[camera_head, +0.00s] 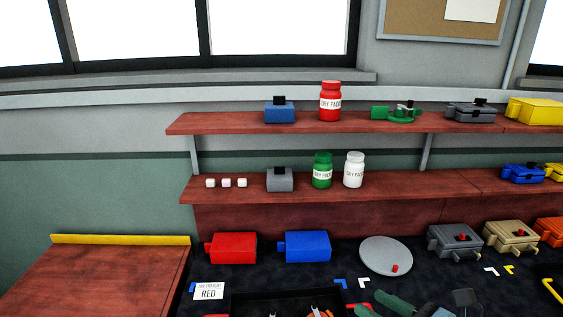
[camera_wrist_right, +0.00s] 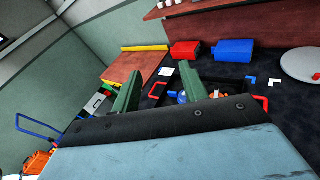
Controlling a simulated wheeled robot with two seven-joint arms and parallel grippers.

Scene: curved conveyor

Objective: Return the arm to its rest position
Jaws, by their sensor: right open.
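My right gripper (camera_head: 367,302) shows at the bottom edge of the head view, right of centre. Its two green fingers stand apart with nothing between them that I can see as held. In the right wrist view the same open gripper (camera_wrist_right: 159,78) points out over the dark worktop, with a black tray (camera_wrist_right: 154,95) beyond and below the fingers. My left gripper is in neither view.
A red box (camera_head: 232,248), a blue box (camera_head: 306,246) and a round grey plate (camera_head: 386,257) stand on the dark worktop. A "RED" card (camera_head: 208,291) is at left. Shelves (camera_head: 240,189) with bottles rise behind.

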